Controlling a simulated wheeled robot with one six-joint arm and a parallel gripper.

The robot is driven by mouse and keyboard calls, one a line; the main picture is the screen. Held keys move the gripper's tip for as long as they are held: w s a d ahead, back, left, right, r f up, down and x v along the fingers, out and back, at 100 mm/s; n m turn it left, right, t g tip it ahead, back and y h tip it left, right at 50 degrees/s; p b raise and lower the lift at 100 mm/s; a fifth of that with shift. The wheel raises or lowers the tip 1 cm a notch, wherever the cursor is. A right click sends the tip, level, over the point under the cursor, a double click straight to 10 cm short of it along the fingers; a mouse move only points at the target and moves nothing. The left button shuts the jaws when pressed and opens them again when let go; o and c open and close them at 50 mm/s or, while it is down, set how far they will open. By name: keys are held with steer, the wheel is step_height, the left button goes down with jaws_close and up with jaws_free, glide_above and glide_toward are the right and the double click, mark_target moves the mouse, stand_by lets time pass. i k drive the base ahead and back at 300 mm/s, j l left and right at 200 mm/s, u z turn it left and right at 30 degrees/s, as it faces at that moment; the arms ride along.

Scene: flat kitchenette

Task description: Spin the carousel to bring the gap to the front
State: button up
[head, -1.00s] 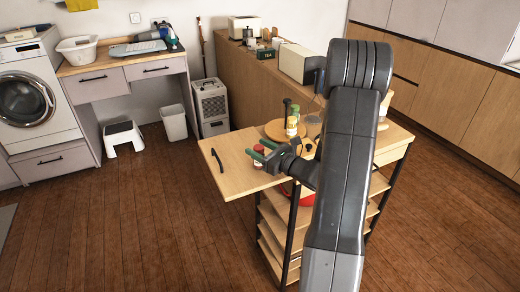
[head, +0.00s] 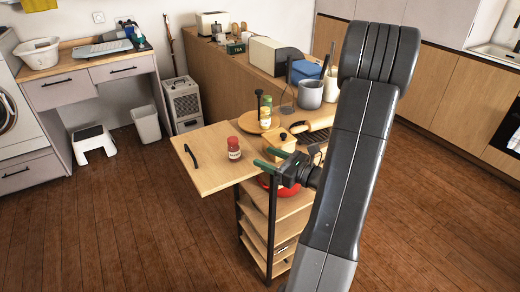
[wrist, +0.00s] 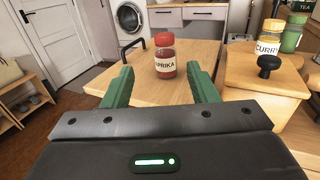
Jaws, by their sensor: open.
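The carousel (head: 244,124) is a round wooden disc on the cart top, with a jar with a yellow lid (head: 265,112) on it. A dark upright piece stands by its left side. In the wrist view a curry jar (wrist: 269,38) and a green-lidded jar (wrist: 291,37) show at right; the disc itself is hard to make out there. A red-lidded paprika jar (head: 233,148) stands upright on the cart's side leaf; it also shows in the wrist view (wrist: 165,62). My gripper (head: 270,159), with green fingers, is open and empty, near the leaf's right edge.
The side leaf (head: 205,172) with a black handle sticks out left. A wooden box with a black knob (wrist: 268,66) stands right of the gripper. A grey pot (head: 310,94) and blue container (head: 304,71) stand behind. Open floor lies left of the cart.

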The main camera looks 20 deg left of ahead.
mark_target(249, 122)
steer(key=i+u, duration=0.25)
steer(key=i, duration=0.15)
steer(key=i+u, duration=0.25)
steer(key=i, duration=0.2)
